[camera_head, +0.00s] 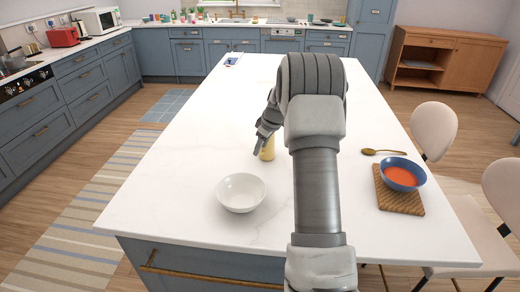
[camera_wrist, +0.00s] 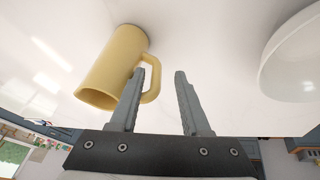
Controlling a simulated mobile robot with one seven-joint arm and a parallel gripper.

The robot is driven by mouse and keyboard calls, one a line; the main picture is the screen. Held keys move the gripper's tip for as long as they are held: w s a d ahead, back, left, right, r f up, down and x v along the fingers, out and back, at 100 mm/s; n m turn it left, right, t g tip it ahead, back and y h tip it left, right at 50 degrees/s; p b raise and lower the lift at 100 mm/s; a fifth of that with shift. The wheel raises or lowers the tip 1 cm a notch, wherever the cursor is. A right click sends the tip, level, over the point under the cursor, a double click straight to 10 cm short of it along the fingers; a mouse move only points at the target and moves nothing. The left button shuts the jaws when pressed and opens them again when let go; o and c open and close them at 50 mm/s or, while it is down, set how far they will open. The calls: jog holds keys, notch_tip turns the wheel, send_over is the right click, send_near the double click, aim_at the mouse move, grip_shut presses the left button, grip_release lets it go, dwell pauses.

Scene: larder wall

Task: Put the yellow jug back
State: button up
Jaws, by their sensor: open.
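The yellow jug (camera_head: 268,151) stands on the white island top, mostly hidden behind my gripper (camera_head: 262,138) in the head view. In the wrist view the yellow jug (camera_wrist: 112,68) shows with its mouth toward the bottom of the picture and its handle toward my gripper (camera_wrist: 161,74). My gripper is open. The left finger in the picture overlaps the handle, and part of the handle shows in the gap between the fingers. I cannot tell if the finger touches it or passes through the loop.
A white bowl (camera_head: 241,192) stands on the island (camera_head: 180,200) near the jug; it also shows in the wrist view (camera_wrist: 298,62). A blue bowl of red soup (camera_head: 402,174) sits on a wooden board (camera_head: 398,200) at right, with a gold spoon (camera_head: 382,152) behind it. The island's left side is clear.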

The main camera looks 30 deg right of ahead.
jog(key=v, duration=1)
jog(key=shift+r, duration=0.15)
jog(key=shift+s, duration=0.15)
jog(key=s+a+r+m, duration=0.2)
jog(key=s+a+r, duration=0.35)
jog(key=a, duration=0.25)
jog(key=s+a+r+m, duration=0.1)
jog(key=s+a+r, duration=0.4)
jog(key=s+a, duration=0.25)
jog(key=s+a+m, duration=0.1)
jog(key=s+a, duration=0.4)
jog(key=s, duration=0.4)
jog(key=s+a+f+m+t, duration=0.1)
jog(key=s+a, duration=0.5)
jog(key=s, duration=0.4)
jog(key=shift+a+f, duration=0.2)
jog(key=shift+a, duration=0.1)
